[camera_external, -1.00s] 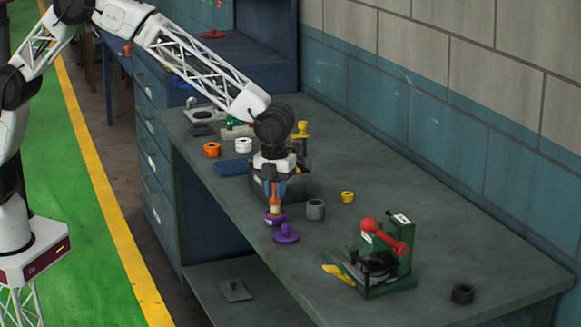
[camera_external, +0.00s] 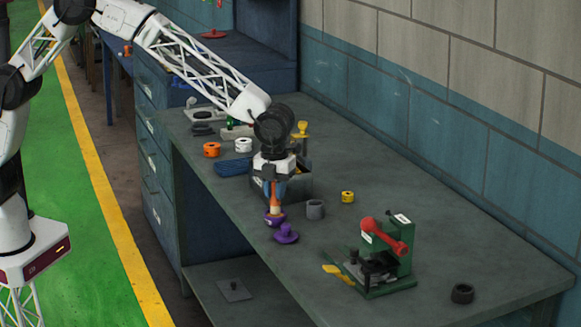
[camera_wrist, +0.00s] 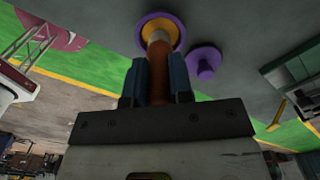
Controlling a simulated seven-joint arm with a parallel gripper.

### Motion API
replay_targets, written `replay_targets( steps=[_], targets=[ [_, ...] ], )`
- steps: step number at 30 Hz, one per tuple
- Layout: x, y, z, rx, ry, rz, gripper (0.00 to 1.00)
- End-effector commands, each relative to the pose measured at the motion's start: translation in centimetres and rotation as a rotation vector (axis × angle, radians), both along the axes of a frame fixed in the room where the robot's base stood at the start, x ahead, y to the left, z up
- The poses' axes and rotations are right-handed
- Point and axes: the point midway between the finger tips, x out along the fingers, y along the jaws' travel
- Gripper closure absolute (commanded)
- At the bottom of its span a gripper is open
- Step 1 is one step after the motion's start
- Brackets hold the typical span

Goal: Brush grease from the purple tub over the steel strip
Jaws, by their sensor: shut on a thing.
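My gripper (camera_external: 272,186) is shut on the orange handle of a brush (camera_external: 274,201), which points down. In the wrist view my gripper's blue fingers (camera_wrist: 160,85) clasp the brush handle (camera_wrist: 159,75). The brush's lower end is inside or against the purple tub (camera_external: 275,219), and the bristles are hidden. The wrist view shows the purple tub (camera_wrist: 140,25) with a yellow inside around the brush end. A purple lid with a knob (camera_external: 286,234) lies beside the tub. I cannot make out the steel strip for certain; it may be at the green fixture (camera_external: 385,262).
The green fixture has a red-knobbed lever (camera_external: 388,236) and a yellow piece (camera_external: 333,270) at its left. A grey cup (camera_external: 315,209), a yellow ring (camera_external: 347,197) and a dark ring (camera_external: 462,293) stand on the bench. Bare bench lies between the lid and the fixture.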

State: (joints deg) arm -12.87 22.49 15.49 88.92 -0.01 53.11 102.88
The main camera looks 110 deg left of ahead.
Motion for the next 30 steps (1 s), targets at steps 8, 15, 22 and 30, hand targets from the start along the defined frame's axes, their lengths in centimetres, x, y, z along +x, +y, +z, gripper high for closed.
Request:
replay_targets(
  steps=[8, 15, 22, 30],
  targets=[
    [0.00, 0.00, -0.25, 0.000, 0.000, 0.000, 1.00],
    [0.00, 0.00, -0.45, 0.000, 0.000, 0.000, 1.00],
    [0.01, 0.00, -0.64, 0.000, 0.000, 0.000, 1.00],
    [0.01, 0.00, -0.87, 0.000, 0.000, 0.000, 1.00]
  ],
)
